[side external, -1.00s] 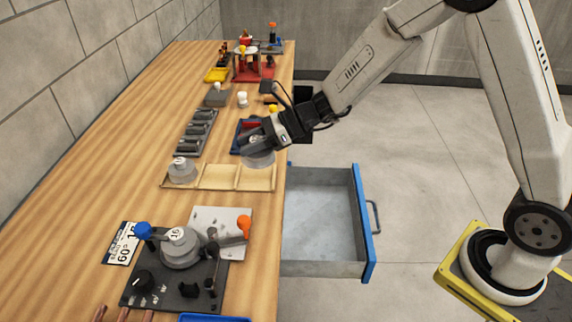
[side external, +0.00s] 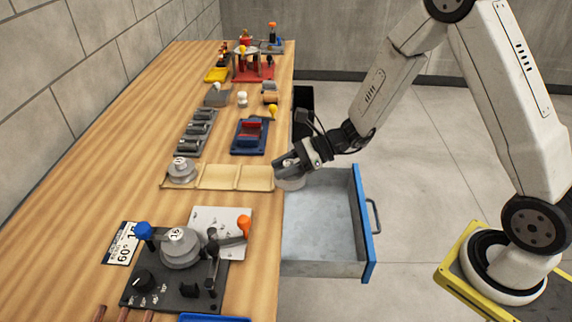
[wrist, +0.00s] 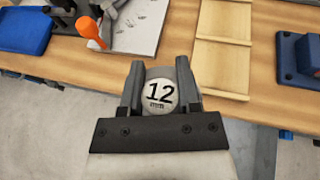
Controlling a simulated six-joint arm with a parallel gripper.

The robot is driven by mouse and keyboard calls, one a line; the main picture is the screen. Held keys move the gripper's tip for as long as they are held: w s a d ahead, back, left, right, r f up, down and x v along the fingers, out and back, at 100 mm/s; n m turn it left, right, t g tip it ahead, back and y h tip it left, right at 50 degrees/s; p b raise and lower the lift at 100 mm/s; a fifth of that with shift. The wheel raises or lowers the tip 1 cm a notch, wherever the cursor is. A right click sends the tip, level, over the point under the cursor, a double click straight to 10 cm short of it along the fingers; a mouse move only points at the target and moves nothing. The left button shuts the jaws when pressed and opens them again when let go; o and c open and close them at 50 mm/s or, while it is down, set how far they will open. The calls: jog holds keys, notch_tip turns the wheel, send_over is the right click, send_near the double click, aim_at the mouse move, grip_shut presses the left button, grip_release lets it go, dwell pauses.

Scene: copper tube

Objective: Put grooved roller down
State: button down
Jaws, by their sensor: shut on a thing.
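My gripper (side external: 290,170) is shut on a grey grooved roller (side external: 291,183). In the wrist view the roller's round top (wrist: 160,93) reads "12 mm" and sits between the two fingers (wrist: 160,80). The gripper holds the roller in the air, just right of the table edge, over the back left part of the open drawer (side external: 322,225). The drawer looks empty. The roller's lower side is partly hidden by the gripper.
A wooden tray (side external: 230,177) with compartments lies at the table edge, with another grey roller (side external: 181,170) at its left end. The bending tool (side external: 180,265) bears a roller marked 16. A blue-based block (side external: 250,136) stands behind the tray.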

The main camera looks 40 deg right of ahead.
jog(key=s+d+f, duration=0.3)
jog(key=s+f, duration=0.1)
jog(key=s, duration=0.5)
jog(key=s+d+f, duration=0.2)
jog(key=s+f, duration=0.3)
jog(key=s, duration=0.5)
send_over(305, 245)
notch_tip(305, 245, down, 9)
jog(key=shift+s, duration=0.25)
jog(key=shift+f, duration=0.2)
jog(key=shift+w+f, duration=0.15)
jog(key=shift+f, duration=0.75)
jog(key=shift+w+f, duration=0.1)
jog(key=shift+f, duration=0.75)
jog(key=shift+f, duration=0.6)
